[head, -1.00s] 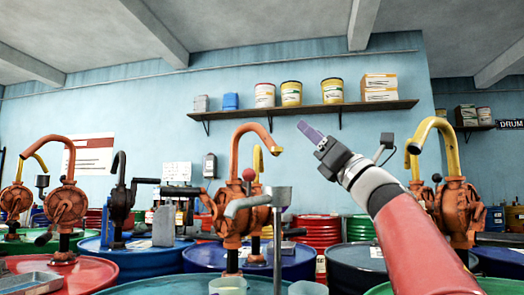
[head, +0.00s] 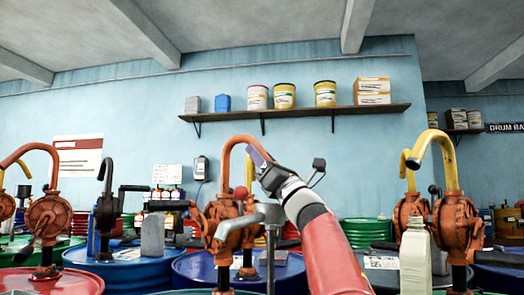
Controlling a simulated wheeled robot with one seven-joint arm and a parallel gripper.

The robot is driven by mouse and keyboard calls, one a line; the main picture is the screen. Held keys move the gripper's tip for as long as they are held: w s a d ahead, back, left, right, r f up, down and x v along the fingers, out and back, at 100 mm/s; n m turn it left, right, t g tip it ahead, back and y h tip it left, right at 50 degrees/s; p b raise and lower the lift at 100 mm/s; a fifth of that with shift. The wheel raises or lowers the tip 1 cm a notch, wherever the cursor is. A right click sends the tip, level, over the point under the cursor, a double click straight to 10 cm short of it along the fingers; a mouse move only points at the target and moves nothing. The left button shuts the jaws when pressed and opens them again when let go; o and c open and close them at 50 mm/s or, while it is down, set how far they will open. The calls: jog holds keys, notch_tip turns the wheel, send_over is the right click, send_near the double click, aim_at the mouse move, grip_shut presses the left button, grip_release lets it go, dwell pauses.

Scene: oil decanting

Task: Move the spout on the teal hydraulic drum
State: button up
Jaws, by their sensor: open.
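Only a thin strip of the teal drum's top (head: 188,292) shows at the bottom edge. An orange rotary pump (head: 222,222) rises above it, with a tall orange spout (head: 229,152) bent over to the right. Overlap hides which of the two is fixed to the teal drum.
Blue drums (head: 120,271) and a red drum (head: 50,283) carry other pumps on the left. A yellow-spouted pump (head: 457,222) and a pale bottle (head: 415,258) stand at right. A wall shelf (head: 300,112) holds tins and boxes. The air above the drums is mostly clear.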

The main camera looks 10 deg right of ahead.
jog(key=shift+w+r, duration=0.1)
jog(key=shift+r, duration=0.2)
grip_shut()
jog(key=shift+s+a+f+m+t+h+b, duration=0.15)
jog(key=shift+a+t+h+b, duration=0.2)
jog(key=shift+b, duration=0.2)
jog(key=shift+s+a+f+m+t+h+b, duration=0.15)
jog(key=shift+a+t+h+b, duration=0.1)
jog(key=shift+h+b, duration=0.25)
jog(key=shift+s+a+r+m+t+h+b, duration=0.2)
jog(key=shift+a+m+t+h+b, duration=0.15)
jog(key=shift+h+b, duration=0.3)
grip_release()
